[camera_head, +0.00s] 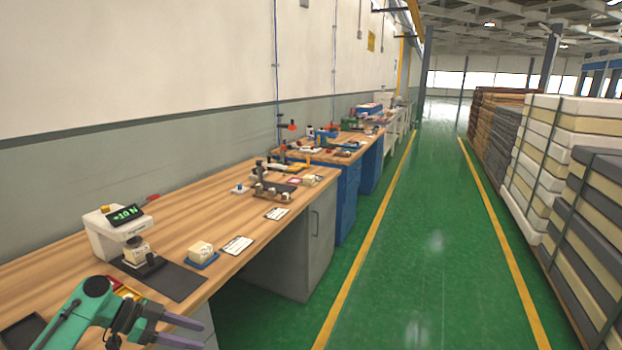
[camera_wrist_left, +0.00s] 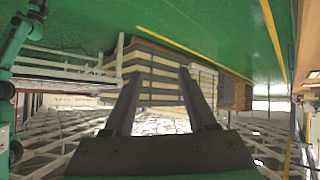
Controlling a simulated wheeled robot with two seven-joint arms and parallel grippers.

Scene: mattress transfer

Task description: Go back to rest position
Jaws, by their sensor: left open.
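My left gripper (camera_head: 201,334) is at the bottom left of the head view, beside the front edge of the wooden workbench (camera_head: 190,205). Its two dark fingers are apart, with nothing between them. In the left wrist view the gripper (camera_wrist_left: 158,78) also shows open and empty, with stacked mattresses (camera_wrist_left: 150,65) in the distance behind the fingers. That picture looks upside down, with the green floor at the top. My right gripper is not in view.
The workbench carries a device with a lit display (camera_head: 125,213), a dark mat (camera_head: 178,282) and a small block on a blue tray (camera_head: 201,254). A green aisle (camera_head: 425,240) lies clear between yellow lines. Mattress stacks (camera_head: 598,210) stand on the right.

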